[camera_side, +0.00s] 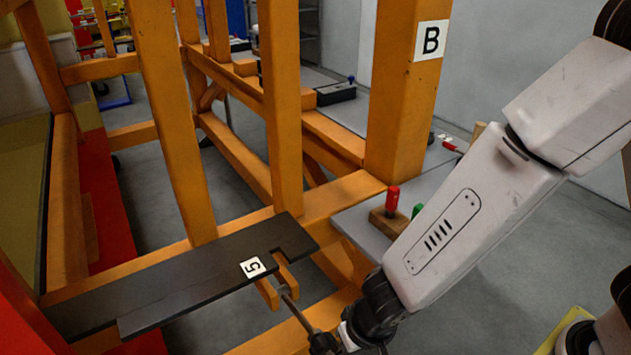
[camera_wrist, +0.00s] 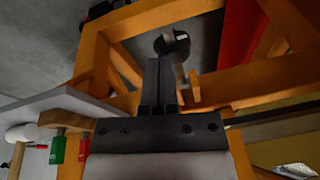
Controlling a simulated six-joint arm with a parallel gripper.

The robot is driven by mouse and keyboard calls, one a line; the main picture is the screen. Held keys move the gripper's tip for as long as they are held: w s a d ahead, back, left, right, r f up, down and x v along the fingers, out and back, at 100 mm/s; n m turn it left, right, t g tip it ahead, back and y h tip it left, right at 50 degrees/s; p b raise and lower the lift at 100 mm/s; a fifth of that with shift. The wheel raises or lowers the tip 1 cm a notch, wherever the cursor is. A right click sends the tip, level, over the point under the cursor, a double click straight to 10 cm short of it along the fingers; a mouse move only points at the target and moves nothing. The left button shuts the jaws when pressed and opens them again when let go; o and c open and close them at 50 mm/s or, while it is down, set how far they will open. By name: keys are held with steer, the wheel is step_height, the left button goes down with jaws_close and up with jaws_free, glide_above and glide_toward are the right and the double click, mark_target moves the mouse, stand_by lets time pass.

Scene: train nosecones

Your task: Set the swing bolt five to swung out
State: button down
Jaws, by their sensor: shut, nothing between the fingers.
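The swing bolt five is a grey rod (camera_side: 292,305) in the side view. It runs from a pair of orange lugs (camera_side: 268,292) down and right, towards a dark end near my gripper (camera_side: 350,338). The dark plate (camera_side: 190,282) with the label 5 (camera_side: 252,267) has a notch in its edge by the lugs; the rod appears to lie outside it. In the wrist view the bolt has a round black knob (camera_wrist: 170,43) just beyond my gripper (camera_wrist: 158,64). The fingers are together and empty, beside the rod; I cannot tell whether they touch it. The fingertips are hidden in the side view.
Orange frame posts, one marked B (camera_side: 430,41), stand behind the plate. A grey shelf (camera_side: 355,222) at right carries a red handle (camera_side: 392,198) and a green handle (camera_side: 417,211), close to my arm.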

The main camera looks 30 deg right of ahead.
steer(key=s+r, duration=0.1)
steer(key=s, duration=0.9)
steer(key=shift+d+r, duration=0.15)
steer(key=shift+d, duration=0.05)
steer(key=shift+w, duration=0.1)
steer(key=w+d+r, duration=0.2)
steer(key=w+d, duration=0.2)
steer(key=d, duration=0.3)
steer(key=w+d+r+n, duration=0.1)
steer(key=w+d+r, duration=0.1)
steer(key=d, duration=0.6)
steer(key=w+d+r+n, duration=0.1)
steer(key=w+d+r, duration=0.1)
steer(key=w+d, duration=0.3)
steer(key=d, duration=0.3)
steer(key=shift+w+r+h, duration=0.3)
